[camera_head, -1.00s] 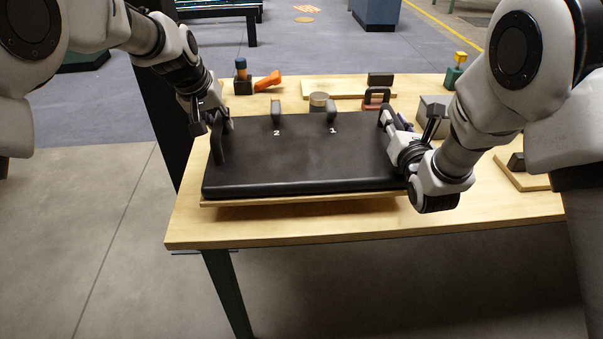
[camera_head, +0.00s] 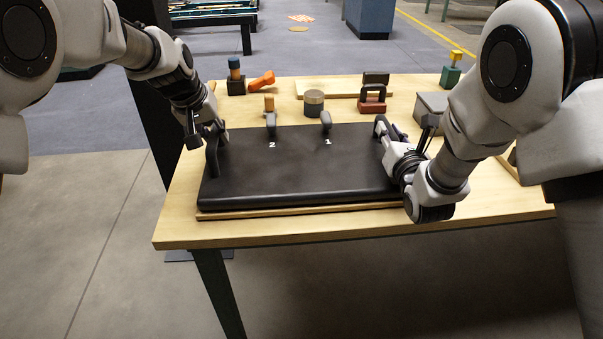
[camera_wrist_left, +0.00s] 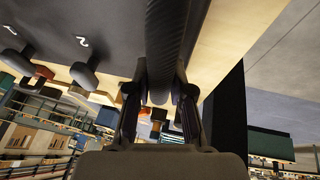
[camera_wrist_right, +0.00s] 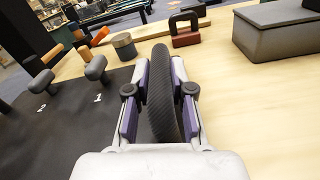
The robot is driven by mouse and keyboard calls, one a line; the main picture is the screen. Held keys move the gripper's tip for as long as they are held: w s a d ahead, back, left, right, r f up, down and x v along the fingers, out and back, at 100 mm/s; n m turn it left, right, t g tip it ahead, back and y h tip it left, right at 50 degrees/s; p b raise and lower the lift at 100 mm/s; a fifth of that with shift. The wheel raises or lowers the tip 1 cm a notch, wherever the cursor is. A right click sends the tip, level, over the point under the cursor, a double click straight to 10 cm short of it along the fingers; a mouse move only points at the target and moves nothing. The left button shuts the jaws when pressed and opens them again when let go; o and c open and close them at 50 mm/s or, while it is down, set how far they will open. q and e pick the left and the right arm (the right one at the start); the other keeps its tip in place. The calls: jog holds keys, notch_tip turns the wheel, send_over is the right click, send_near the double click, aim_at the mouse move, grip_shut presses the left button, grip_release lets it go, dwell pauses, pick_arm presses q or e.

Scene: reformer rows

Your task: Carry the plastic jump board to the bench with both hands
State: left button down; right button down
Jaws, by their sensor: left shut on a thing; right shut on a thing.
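The plastic jump board is a black padded slab (camera_head: 295,170) with a thin wooden underside, level over the near part of the wooden bench top (camera_head: 480,215). I cannot tell whether it touches the top. Two grey pegs marked 2 and 1 rise along its far edge. My left gripper (camera_head: 211,133) is shut on the board's left black handle (camera_head: 213,158), which fills the jaws in the left wrist view (camera_wrist_left: 160,75). My right gripper (camera_head: 388,137) is shut on the right handle, a dark ribbed loop between the fingers in the right wrist view (camera_wrist_right: 161,95).
Behind the board stand a round tin (camera_head: 313,104), a red block with a dark handle (camera_head: 372,103), a grey box (camera_head: 430,104), an orange piece (camera_head: 262,80) and a pale plank (camera_head: 330,88). A bare strip of bench top lies in front of the board.

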pick_arm(q)
jog(key=c, duration=1)
grip_release()
jog(key=shift+f, duration=0.1)
jog(key=shift+c, duration=0.2)
pick_arm(e)
jog(key=c, duration=1)
grip_release()
jog(key=shift+f, duration=0.1)
pick_arm(q)
jog(key=shift+s, duration=0.1)
pick_arm(e)
jog(key=shift+s, duration=0.1)
pick_arm(q)
jog(key=v, duration=1.2)
pick_arm(e)
jog(key=s, duration=0.8)
jog(key=s+d, duration=0.1)
jog(key=s, duration=0.3)
